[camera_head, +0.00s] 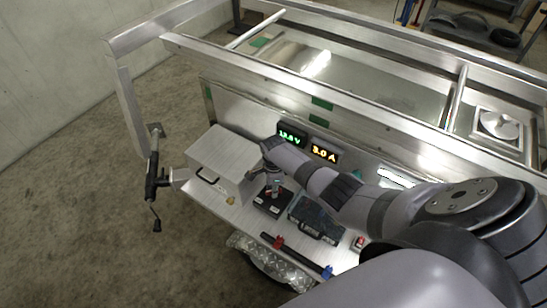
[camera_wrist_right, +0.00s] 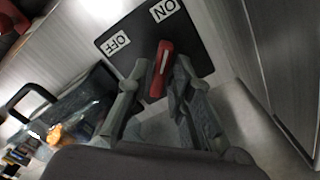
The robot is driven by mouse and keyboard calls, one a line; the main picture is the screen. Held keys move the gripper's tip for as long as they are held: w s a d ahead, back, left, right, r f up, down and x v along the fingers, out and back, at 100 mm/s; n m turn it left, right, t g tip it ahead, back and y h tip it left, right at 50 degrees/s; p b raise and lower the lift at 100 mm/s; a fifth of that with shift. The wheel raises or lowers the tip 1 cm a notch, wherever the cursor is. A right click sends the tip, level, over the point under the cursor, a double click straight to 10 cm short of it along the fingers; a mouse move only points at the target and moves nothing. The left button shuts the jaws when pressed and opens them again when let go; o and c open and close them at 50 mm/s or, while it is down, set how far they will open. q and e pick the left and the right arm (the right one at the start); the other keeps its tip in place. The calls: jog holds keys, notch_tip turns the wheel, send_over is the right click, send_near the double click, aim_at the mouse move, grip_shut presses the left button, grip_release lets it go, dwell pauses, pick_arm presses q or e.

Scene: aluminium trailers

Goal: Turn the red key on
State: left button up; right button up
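The red key (camera_wrist_right: 160,69) stands on a black switch plate (camera_wrist_right: 128,47) with white ON and OFF labels in the right wrist view. Its far end points up, closer to the direction of the ON label (camera_wrist_right: 165,9) than to the OFF label (camera_wrist_right: 117,43). My left gripper is not in view.
A metal box (camera_head: 222,160) stands left of the switch. A dark case (camera_head: 314,220) lies to its right. A green display (camera_head: 291,137) and an orange display (camera_head: 323,151) are on the panel behind. A dark bar with red and blue ends (camera_head: 300,259) lies in front.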

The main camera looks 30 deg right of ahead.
jog(key=shift+o, duration=0.9)
notch_tip(320, 180, up, 12)
dwell(0.4)
